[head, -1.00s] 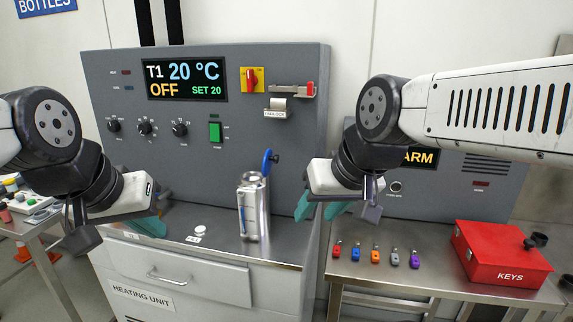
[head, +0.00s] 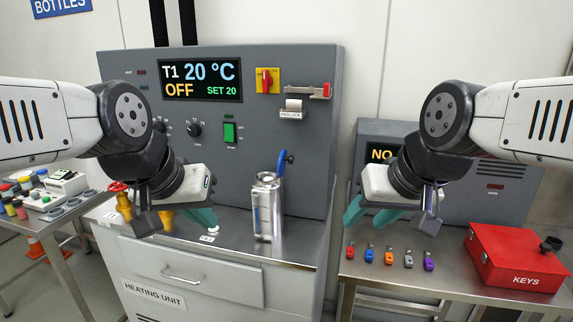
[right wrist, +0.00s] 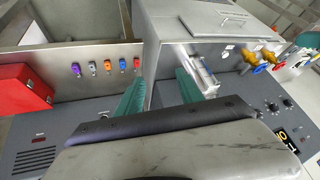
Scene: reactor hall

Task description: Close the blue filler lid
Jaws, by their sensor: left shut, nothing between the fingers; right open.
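A metal canister (head: 264,212) stands upright on the steel top of the heating unit. The blue filler lid (head: 284,161) is raised, standing tilted up above the canister's top at its right side. My left gripper (head: 204,217) is shut and empty, left of the canister and apart from it. My right gripper (head: 369,215) is open and empty, right of the canister and well clear of it. In the right wrist view its two teal fingers are spread; the canister (right wrist: 203,75) is partly hidden behind one finger.
The heating unit's control panel (head: 220,125) rises behind the canister. A small white knob (head: 212,231) sits left of it. A red valve with yellow fittings (head: 123,205) is partly behind my left gripper. Several coloured keys (head: 388,257) and a red box (head: 515,258) are on the right table.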

